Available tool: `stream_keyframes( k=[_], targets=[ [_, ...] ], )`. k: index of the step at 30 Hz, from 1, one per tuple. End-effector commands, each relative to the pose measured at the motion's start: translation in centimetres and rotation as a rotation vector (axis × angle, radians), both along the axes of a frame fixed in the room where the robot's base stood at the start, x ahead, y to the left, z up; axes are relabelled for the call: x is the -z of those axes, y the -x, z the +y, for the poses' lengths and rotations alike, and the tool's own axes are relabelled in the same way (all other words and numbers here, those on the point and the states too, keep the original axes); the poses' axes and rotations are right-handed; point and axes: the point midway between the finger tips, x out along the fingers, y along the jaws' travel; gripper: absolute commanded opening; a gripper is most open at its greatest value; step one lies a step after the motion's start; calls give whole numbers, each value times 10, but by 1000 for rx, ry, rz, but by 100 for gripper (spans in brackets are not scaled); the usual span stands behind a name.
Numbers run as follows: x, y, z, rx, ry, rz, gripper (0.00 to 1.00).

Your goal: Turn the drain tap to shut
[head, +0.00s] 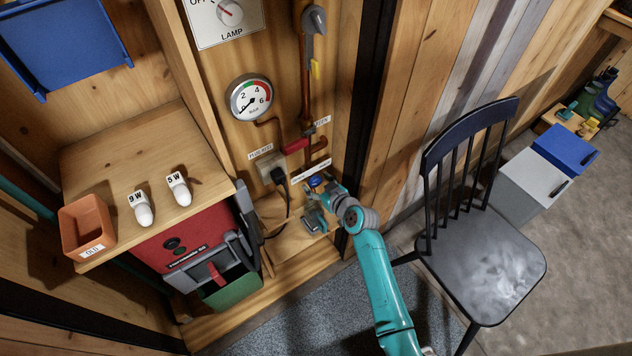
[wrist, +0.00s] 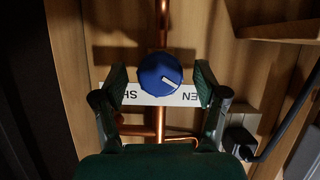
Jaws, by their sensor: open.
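The drain tap shows as a round blue knob (wrist: 160,75) in the wrist view, with a white pointer mark angled to the lower right. A white label strip (wrist: 135,95) behind it reads upside down, with part of SHUT on the left and part of OPEN on the right. The mark points towards the OPEN side. My gripper (wrist: 161,86) is open, one finger on each side of the knob, with gaps visible. In the head view the blue knob (head: 316,181) is partly hidden by my gripper (head: 320,200).
A pressure gauge (head: 250,97) is upper left. A black plug (head: 279,176) and cable hang beside the tap. A dark chair (head: 478,250) stands right of my arm.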

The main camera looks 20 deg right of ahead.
Motion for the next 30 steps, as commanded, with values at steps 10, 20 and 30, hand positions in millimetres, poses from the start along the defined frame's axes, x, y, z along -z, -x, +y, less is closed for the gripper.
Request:
stream_keyframes(
  k=[10, 20, 30],
  targets=[
    [5, -11, 3, 0, 0, 0, 72],
    [4, -11, 3, 0, 0, 0, 20],
    [4, -11, 2, 2, -116, 30, 11]
  ],
)
